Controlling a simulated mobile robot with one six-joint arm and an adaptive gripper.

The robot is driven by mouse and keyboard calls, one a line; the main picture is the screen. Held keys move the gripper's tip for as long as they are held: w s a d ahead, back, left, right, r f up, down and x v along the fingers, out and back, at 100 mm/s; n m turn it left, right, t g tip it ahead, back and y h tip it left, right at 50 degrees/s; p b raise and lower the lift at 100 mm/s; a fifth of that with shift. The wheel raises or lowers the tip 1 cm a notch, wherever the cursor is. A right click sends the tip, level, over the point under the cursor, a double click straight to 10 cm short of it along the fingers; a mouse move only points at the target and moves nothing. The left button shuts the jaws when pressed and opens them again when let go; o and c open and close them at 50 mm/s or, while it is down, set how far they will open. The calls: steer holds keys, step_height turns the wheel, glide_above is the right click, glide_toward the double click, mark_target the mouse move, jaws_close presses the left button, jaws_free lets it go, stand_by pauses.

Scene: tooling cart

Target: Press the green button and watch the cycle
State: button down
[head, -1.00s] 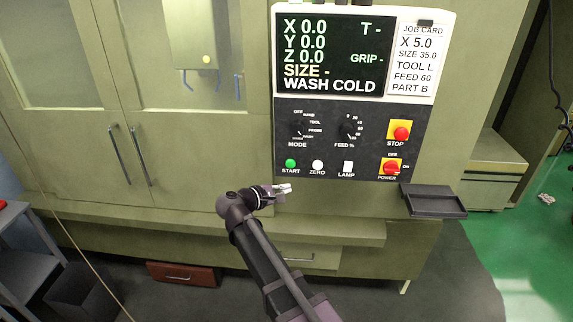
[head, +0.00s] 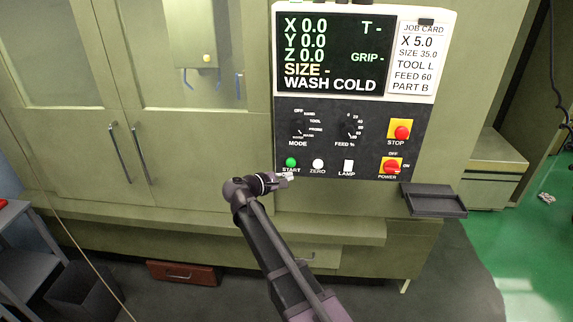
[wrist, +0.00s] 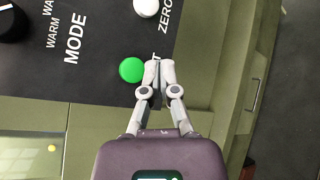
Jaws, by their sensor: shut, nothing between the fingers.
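The green START button (head: 291,162) is on the dark control panel, at its lower left. It also shows in the wrist view as a green disc (wrist: 131,70). My gripper (head: 287,177) is shut and empty, just below the button in the head view. In the wrist view my gripper's fingertips (wrist: 158,66) are together just right of the green disc, covering part of the START label. I cannot tell whether they touch the panel. The screen (head: 333,55) reads X 0.0, Y 0.0, Z 0.0, SIZE -, WASH COLD.
The white ZERO button (head: 318,165) and LAMP switch (head: 348,167) are right of START. The red STOP button (head: 401,132) and red POWER switch (head: 391,167) are farther right. A dark tray (head: 434,200) juts out at the lower right. Cabinet door handles (head: 142,155) stand left.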

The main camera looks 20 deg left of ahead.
mark_target(294, 165)
steer(key=shift+w+a, duration=0.2)
steer(key=shift+w, duration=0.65)
steer(key=shift+w+a, duration=0.15)
steer(key=shift+w, duration=0.65)
steer(key=shift+w, duration=0.2)
steer(key=shift+w+a, duration=0.15)
steer(key=shift+w, duration=0.25)
stand_by(0.6)
steer(key=shift+w+a+r, duration=0.1)
steer(key=shift+w+a, duration=0.05)
steer(key=shift+w, duration=0.45)
stand_by(1.5)
steer(key=shift+s, duration=0.15)
steer(key=shift+s+f, duration=0.2)
steer(key=shift+s, duration=0.2)
steer(key=shift+s+d, duration=0.25)
steer(key=shift+s, duration=0.1)
steer(key=shift+s, duration=0.1)
